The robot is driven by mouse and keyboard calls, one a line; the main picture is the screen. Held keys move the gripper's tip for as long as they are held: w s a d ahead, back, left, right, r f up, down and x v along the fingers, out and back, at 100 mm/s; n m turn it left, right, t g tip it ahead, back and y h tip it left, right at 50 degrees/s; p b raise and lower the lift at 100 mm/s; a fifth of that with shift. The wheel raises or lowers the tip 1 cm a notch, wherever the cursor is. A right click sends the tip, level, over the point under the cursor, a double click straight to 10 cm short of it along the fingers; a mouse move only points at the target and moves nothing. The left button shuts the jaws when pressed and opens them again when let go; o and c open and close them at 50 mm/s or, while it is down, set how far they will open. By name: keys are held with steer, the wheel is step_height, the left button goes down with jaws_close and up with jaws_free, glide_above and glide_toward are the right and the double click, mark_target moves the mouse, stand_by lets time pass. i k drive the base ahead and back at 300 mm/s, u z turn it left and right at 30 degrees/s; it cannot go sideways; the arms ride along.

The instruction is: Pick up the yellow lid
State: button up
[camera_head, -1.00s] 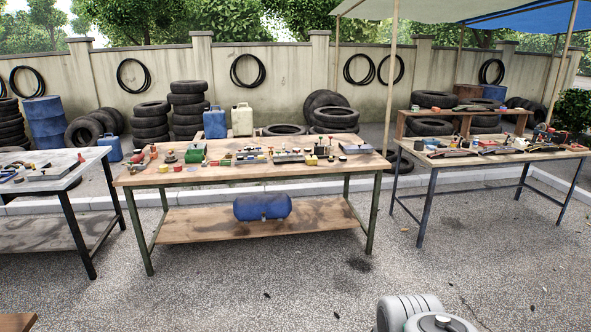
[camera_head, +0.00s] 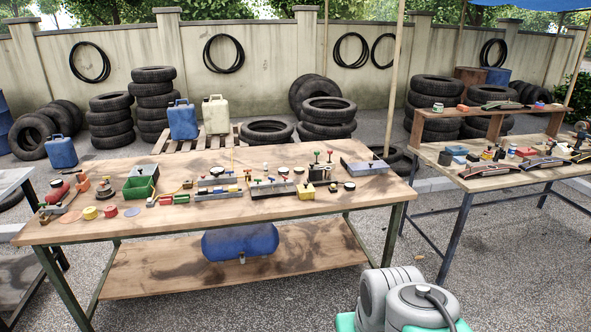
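A small round yellow piece (camera_head: 90,212) lies near the front left of the middle workbench (camera_head: 200,222). It may be the yellow lid, but it is too small to be sure. A red round piece (camera_head: 110,211) sits just right of it. My gripper is out of view; only grey and teal rounded parts of my arm show at the bottom right, well apart from the bench top.
A green bin (camera_head: 139,189), a red rounded item (camera_head: 56,192) and grey trays with coloured parts (camera_head: 219,192) crowd the bench's back half. Its front strip is mostly bare. A blue tank (camera_head: 241,242) sits on the lower shelf. Another bench (camera_head: 500,180) stands right, with paved floor between.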

mark_target(307, 187)
steer(key=z, duration=0.6)
steer(key=i, duration=2.4)
steer(key=u, duration=2.6)
